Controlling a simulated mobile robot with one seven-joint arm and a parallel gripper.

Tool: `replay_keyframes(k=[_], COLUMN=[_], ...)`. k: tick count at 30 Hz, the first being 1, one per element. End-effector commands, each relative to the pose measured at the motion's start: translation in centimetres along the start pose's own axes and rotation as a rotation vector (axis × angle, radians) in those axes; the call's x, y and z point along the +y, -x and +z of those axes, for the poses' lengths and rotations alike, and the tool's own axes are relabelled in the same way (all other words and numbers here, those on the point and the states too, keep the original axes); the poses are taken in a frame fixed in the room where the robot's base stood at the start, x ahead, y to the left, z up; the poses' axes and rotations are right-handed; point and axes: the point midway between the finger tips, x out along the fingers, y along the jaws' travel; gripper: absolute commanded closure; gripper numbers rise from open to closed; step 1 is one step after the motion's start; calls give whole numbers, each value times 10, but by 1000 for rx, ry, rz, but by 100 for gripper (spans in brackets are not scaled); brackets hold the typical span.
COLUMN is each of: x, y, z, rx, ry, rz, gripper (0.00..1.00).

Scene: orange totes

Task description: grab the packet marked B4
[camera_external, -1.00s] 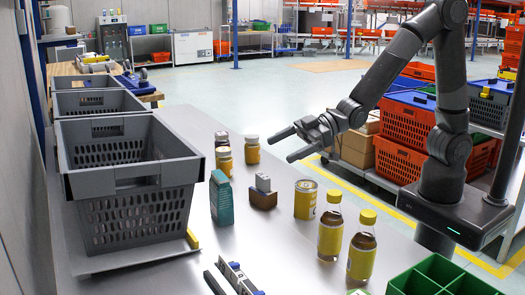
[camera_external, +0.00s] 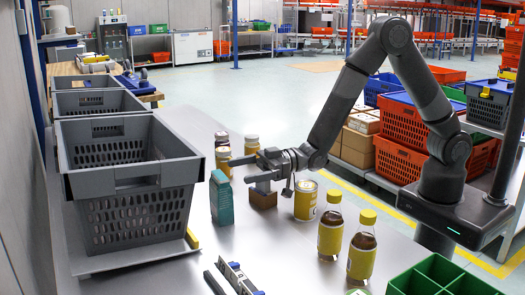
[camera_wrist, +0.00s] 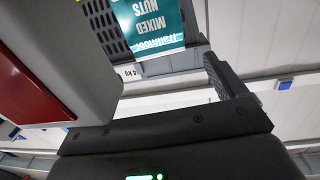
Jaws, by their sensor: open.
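A teal upright packet (camera_external: 221,201) stands on the grey table, right of the big grey crate. In the wrist view the teal packet (camera_wrist: 150,22) shows at the top with "MIXED NUTS" upside down; I cannot read a B4 mark on it. My gripper (camera_external: 239,170) is open and empty, pointing left. Its fingertips are just right of and slightly above the packet in the picture.
The grey crate (camera_external: 130,181) is close left of the packet. A yellow can (camera_external: 306,200) and two bottles (camera_external: 330,238) stand to the right. A green divided crate (camera_external: 440,276) is at front right.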

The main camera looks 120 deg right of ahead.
Motion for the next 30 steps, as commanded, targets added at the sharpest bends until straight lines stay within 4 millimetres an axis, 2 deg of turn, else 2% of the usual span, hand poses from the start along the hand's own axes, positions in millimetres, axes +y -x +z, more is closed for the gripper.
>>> replay_keyframes(k=[5,13,17,23,30], x=[0,-1,-1,-1,-1], y=[-13,-51,-58,-58,-58], z=[1,3,2,2,2], rx=[-1,-2,-1,-1,-2], ry=[0,0,0,0,0], rz=[0,-2,-1,-1,0], gripper=[11,11,11,11,31])
